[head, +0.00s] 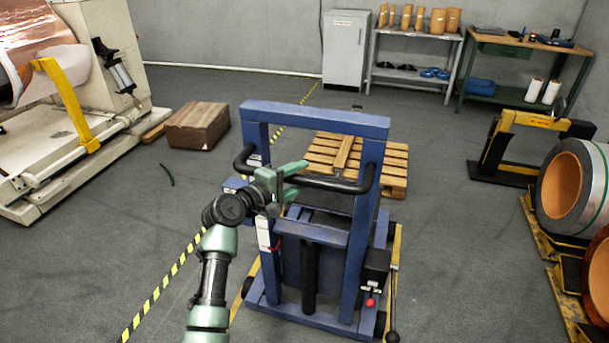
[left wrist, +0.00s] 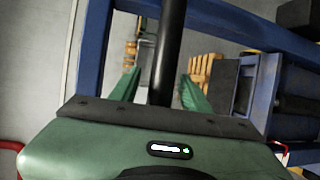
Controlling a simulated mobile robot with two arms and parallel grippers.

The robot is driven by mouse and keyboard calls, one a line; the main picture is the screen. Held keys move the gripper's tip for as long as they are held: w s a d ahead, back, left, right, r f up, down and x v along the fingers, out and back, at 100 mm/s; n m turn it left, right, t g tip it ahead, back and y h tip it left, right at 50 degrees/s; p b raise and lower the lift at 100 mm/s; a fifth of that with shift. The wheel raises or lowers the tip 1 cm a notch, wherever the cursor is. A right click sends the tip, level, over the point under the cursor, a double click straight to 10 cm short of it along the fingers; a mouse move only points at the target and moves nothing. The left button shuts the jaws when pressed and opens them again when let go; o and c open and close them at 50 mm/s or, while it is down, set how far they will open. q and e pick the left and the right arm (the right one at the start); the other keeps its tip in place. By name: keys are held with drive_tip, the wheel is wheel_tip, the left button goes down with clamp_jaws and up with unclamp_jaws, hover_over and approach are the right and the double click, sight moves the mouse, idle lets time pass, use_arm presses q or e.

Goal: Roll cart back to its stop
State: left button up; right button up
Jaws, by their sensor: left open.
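The blue cart (head: 356,250) stands upright in the middle of the head view, with a black push handle (head: 338,186) across its near side. My left gripper (head: 294,181) is at the handle's left-middle part, its green fingers open. In the left wrist view, the black bar (left wrist: 167,55) runs between the two spread fingers (left wrist: 163,92), with space on both sides. The blue frame (left wrist: 93,45) shows there too. I cannot make out a stop for the cart. My right gripper is out of view.
Yellow rails (head: 394,247) lie beside the cart. A wooden pallet (head: 390,165) is behind it, a brown box (head: 197,126) farther left. Copper coils (head: 563,185) stand at right, a large machine (head: 110,85) at left. Grey floor is open on both near sides.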

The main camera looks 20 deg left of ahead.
use_arm(q)
drive_tip(key=v, duration=0.5)
idle(0.4)
